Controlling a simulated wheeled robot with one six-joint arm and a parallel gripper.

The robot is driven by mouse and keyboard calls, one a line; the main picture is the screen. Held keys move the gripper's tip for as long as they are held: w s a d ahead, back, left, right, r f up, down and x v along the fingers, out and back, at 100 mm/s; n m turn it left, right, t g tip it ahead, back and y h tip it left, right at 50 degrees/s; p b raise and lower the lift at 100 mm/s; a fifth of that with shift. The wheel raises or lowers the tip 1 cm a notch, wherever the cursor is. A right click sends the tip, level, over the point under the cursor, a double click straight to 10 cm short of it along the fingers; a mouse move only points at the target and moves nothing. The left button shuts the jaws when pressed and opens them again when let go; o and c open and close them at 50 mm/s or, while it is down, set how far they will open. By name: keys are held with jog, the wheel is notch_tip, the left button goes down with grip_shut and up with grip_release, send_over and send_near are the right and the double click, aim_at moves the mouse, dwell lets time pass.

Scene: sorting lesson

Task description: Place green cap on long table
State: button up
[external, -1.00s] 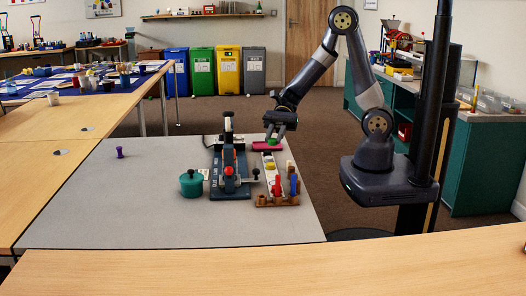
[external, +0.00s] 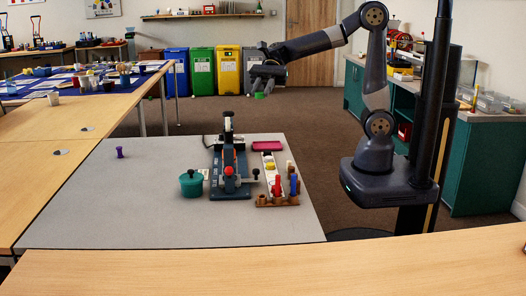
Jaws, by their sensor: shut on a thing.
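My gripper (external: 262,88) is shut on the small green cap (external: 259,96) and holds it high in the air, beyond the far edge of the grey-topped table (external: 110,215). The cap hangs under the fingers, and its upper part is hidden by them. A long wooden table (external: 75,125) runs down the left side, and another wooden top (external: 250,270) crosses the front. I cannot tell which of these the name long table means.
On the grey table stand a blue press (external: 230,180), a teal pot (external: 191,184), a pink tray (external: 267,146), a wooden peg holder (external: 277,200) with coloured pegs and a purple peg (external: 120,152). The grey table's left half is mostly clear.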

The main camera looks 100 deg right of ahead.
jog(key=w+a, duration=0.5)
jog(key=a, duration=0.4)
jog(key=b, duration=0.3)
send_over(261, 265)
notch_tip(261, 265, down, 17)
jog(key=shift+n+g, duration=0.4)
notch_tip(261, 265, down, 10)
jog(key=b, duration=0.3)
jog(key=shift+f, duration=0.25)
jog(key=shift+f, duration=0.2)
jog(key=o, duration=1)
jog(key=shift+c, duration=0.2)
